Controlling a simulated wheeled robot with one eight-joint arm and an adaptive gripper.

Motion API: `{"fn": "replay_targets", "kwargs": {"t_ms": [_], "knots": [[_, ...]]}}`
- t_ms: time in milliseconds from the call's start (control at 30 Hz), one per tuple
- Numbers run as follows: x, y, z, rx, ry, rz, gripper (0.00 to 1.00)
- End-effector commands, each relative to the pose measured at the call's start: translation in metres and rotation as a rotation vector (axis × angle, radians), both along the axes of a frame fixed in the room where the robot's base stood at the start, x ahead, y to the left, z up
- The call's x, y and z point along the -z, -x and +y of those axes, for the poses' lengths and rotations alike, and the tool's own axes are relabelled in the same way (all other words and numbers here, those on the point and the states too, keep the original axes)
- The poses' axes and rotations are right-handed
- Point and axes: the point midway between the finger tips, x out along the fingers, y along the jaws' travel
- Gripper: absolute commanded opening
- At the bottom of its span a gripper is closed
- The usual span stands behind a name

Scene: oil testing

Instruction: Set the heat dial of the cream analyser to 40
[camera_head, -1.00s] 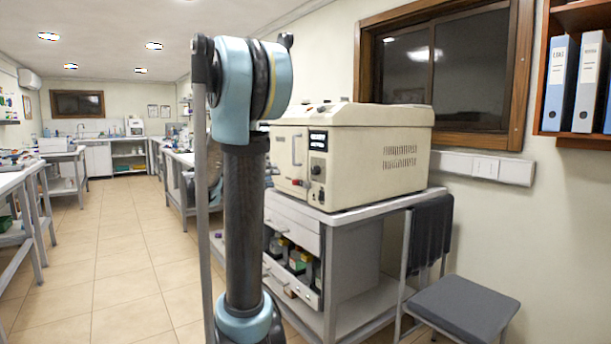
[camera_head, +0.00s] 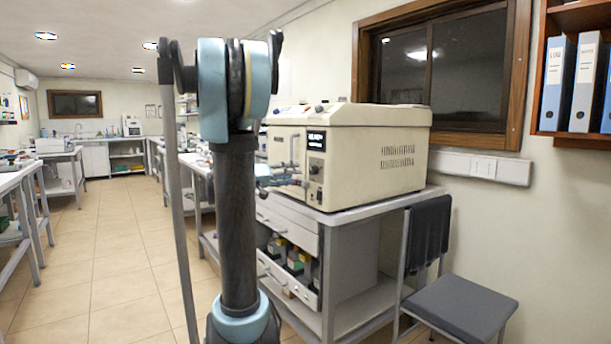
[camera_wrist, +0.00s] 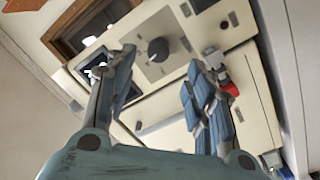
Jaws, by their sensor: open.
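The cream analyser (camera_head: 375,165) stands on a grey bench, its control panel facing left in the head view. In the wrist view a black round dial (camera_wrist: 158,51) sits on a grey square plate of a cream panel. My gripper (camera_wrist: 170,75) is open, with its ridged pads pointing at this panel. The dial lies between and beyond the two fingertips, apart from both. The dial's scale and setting are too small to read.
A red knob (camera_wrist: 232,89) is close beside the right finger in the wrist view. A dark display (camera_wrist: 88,68) is behind the left finger. The bench (camera_head: 345,255) has open drawers. A grey-seated chair (camera_head: 462,305) stands to its right. The aisle floor at left is clear.

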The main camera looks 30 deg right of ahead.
Motion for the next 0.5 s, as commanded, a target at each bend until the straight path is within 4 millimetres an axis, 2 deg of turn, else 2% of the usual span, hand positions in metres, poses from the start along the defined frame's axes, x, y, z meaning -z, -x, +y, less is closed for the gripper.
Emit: {"fn": "replay_targets", "kwargs": {"t_ms": [300,500], "knots": [[0.0,0.0,-0.044,0.003,0.0,0.0,0.49],[0.0,0.0,-0.066,0.003,0.0,0.0,0.49]]}}
